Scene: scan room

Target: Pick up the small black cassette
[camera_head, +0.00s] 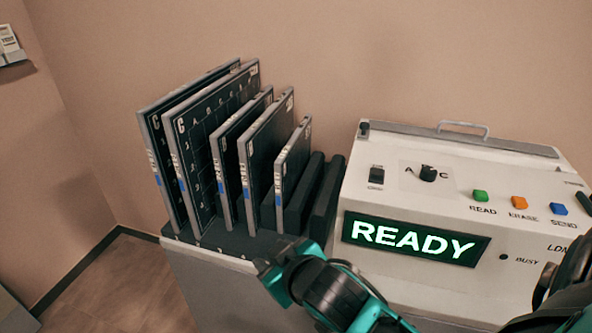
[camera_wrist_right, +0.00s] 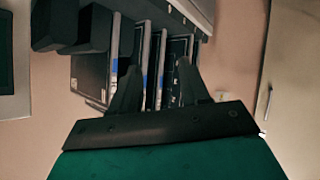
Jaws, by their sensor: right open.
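Several black cassettes with grey edges and blue labels stand upright in a dark rack (camera_head: 222,244), running from large at the left to small at the right. The small black cassette (camera_head: 293,178) is the rightmost and lowest of them. My right gripper (camera_wrist_right: 158,68) is open in the wrist view, its two dark fingers in front of the cassette edges, with edges and blue labels visible between them. I cannot tell whether the fingers touch any cassette. In the head view my teal wrist is at the rack's front edge, and the fingers are not clearly visible. My left gripper is not in view.
Empty dark slot dividers (camera_head: 325,200) stand right of the small cassette. A white reader machine (camera_head: 400,200) with a lit READY display (camera_head: 415,240) and coloured buttons stands close to the right of the rack. A wall is behind; open floor (camera_head: 130,290) lies left.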

